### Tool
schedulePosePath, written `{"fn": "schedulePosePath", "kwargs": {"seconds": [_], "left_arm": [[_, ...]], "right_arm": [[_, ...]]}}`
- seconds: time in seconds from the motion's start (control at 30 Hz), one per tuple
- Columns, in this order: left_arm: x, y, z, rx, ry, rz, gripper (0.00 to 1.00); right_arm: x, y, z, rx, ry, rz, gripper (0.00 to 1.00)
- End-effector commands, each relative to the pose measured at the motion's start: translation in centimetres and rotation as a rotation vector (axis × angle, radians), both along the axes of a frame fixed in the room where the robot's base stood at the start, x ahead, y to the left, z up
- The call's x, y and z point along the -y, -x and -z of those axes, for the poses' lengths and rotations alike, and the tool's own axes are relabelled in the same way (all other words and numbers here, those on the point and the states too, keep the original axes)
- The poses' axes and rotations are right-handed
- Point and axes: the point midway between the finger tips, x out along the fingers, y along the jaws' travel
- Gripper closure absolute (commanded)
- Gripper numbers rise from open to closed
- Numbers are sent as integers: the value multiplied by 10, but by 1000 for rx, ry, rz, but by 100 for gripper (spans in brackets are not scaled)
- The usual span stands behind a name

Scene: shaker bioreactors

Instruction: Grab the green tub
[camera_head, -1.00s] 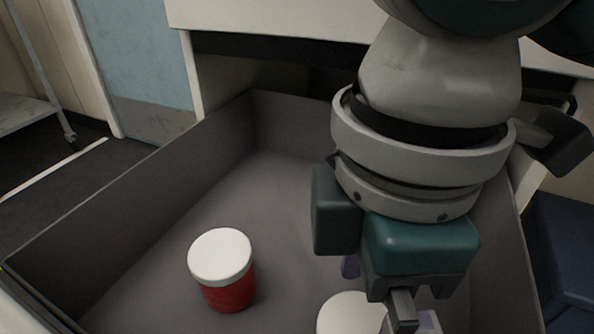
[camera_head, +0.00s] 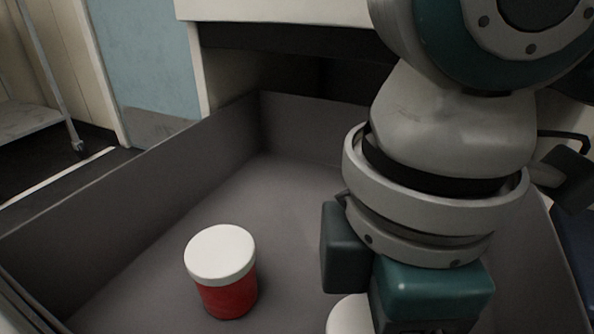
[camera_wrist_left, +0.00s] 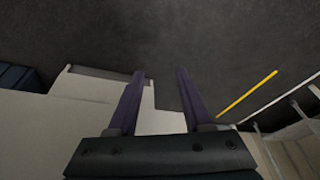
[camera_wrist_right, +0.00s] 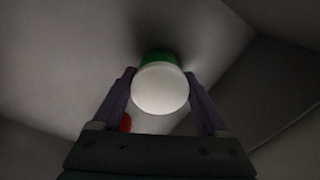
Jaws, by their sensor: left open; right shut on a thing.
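The green tub (camera_wrist_right: 157,56) has a white lid (camera_wrist_right: 160,90) and sits between the fingers of my right gripper (camera_wrist_right: 160,80) in the right wrist view. My right gripper is shut on it. In the head view only part of the white lid (camera_head: 348,316) shows at the bottom edge, beside my right gripper, whose fingers are out of frame. My left gripper (camera_wrist_left: 160,74) is open and empty in the left wrist view, above dark floor. It does not show in the head view.
A red tub (camera_head: 229,296) with a white lid stands upright in the grey bin (camera_head: 120,208), left of my right gripper. A bit of red (camera_wrist_right: 126,122) also shows behind the left finger in the right wrist view. Bin walls rise around; the floor behind the red tub is clear.

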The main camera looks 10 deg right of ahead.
Motion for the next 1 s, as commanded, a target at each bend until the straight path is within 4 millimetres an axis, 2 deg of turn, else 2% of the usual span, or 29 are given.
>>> {"fn": "schedulePosePath", "kwargs": {"seconds": [0.03,0.23,0.47,0.63,0.77,0.87,1.0], "left_arm": [[0,0,0,0,0,0,50],[1,0,0,0,4,-3,50],[3,0,-1,1,10,-7,50],[3,0,-10,0,11,-7,50],[3,0,-26,1,10,-7,50],[2,0,-44,1,10,-6,50],[2,0,-75,0,8,-5,50]], "right_arm": [[0,0,0,0,0,0,62],[0,0,0,0,0,0,84],[0,0,-1,0,0,0,85],[0,0,-12,0,-1,0,85],[0,0,-34,0,-1,-1,85],[-1,-1,-59,2,-2,-1,85],[-1,0,-103,3,-2,-3,85]]}}
